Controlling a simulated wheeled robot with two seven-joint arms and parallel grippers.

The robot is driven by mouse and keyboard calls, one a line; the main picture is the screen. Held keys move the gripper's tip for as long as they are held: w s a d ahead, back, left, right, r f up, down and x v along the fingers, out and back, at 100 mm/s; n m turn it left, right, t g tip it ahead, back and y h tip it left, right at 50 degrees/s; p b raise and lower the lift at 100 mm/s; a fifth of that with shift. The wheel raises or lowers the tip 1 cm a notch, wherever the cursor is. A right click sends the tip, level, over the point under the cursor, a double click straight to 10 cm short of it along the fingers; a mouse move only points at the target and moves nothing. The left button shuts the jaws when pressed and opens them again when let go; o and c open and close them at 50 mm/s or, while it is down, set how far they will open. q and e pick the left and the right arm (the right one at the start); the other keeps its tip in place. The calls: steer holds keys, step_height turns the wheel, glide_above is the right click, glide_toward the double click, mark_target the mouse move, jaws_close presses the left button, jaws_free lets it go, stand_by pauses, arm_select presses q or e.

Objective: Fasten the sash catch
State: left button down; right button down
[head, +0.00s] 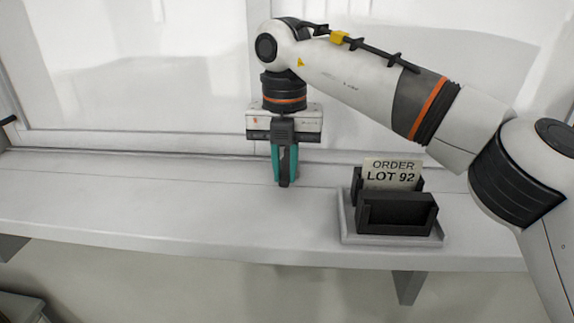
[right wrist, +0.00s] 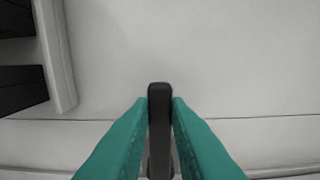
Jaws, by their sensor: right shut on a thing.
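My right gripper (head: 285,176) points straight down over the pale sill in the head view, close in front of the window frame. Its teal fingers are shut on a dark, upright bar-like piece, which I take to be the handle of the sash catch (head: 284,183). In the right wrist view the dark handle (right wrist: 159,100) lies between the two teal fingertips (right wrist: 159,112), its rounded end reaching a little past them. The rest of the catch is hidden behind the fingers and gripper body. My left gripper is out of view.
A grey tray (head: 347,226) with black holders (head: 397,214) stands on the sill (head: 130,205) to the right. A card reading "ORDER LOT 92" (head: 392,173) stands in the rear holder. The sill left of my gripper is clear; its front edge drops off.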

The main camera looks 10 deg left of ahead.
mark_target(284, 174)
steer(key=shift+r, duration=0.15)
steer(key=c, duration=1.4)
jaws_free()
steer(key=shift+o, duration=0.2)
steer(key=shift+r, duration=0.15)
step_height(284, 174, up, 12)
steer(key=shift+f, duration=0.2)
steer(key=shift+w+f, duration=0.1)
